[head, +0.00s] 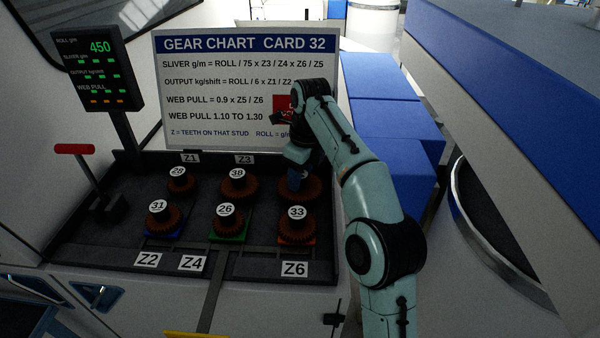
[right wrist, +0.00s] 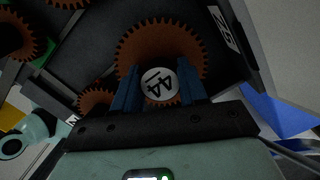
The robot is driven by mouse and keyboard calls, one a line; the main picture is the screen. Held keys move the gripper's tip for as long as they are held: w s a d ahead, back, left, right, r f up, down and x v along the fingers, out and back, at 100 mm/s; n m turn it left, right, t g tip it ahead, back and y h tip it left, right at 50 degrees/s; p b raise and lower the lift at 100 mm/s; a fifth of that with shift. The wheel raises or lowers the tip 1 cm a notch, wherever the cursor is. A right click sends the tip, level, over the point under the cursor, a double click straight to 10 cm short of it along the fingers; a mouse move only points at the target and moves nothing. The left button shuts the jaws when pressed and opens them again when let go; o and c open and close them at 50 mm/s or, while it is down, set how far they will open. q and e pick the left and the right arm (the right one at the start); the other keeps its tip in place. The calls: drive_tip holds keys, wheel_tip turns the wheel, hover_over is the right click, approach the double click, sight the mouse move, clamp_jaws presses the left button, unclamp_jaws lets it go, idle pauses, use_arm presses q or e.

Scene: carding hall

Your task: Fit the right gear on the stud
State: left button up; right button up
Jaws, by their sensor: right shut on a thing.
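My right gripper (head: 296,180) reaches down over the back right place of the gear panel (head: 120,247). In the right wrist view my right gripper (right wrist: 158,88) is shut on the pale hub of a large brown gear (right wrist: 133,45) marked 44, by the Z5 label (right wrist: 224,28). In the head view this gear (head: 314,189) is partly hidden by the gripper. The stud under it is hidden, and I cannot tell whether the gear is fully seated. My left gripper is not in view.
Gears marked 28 (head: 181,185), 38 (head: 238,188), 31 (head: 162,222), 26 (head: 228,224) and 33 (head: 296,230) stand close by. The gear chart card (head: 220,90) rises behind. A display (head: 97,70) reads 450; a red-handled lever (head: 75,149) stands left.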

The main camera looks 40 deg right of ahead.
drive_tip(key=o, duration=1.3)
drive_tip(key=shift+o, duration=0.2)
drive_tip(key=r+p, duration=0.1)
drive_tip(key=r, duration=0.1)
drive_tip(key=r+p, duration=0.1)
drive_tip(key=r, duration=0.2)
drive_tip(key=r+p, duration=0.1)
drive_tip(key=r, duration=0.1)
drive_tip(key=shift+s+d+r, duration=0.15)
drive_tip(key=shift+s+r, duration=0.15)
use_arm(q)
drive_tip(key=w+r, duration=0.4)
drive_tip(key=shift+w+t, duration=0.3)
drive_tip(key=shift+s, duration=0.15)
use_arm(e)
drive_tip(key=shift+s, duration=0.2)
drive_tip(key=shift+f, duration=0.1)
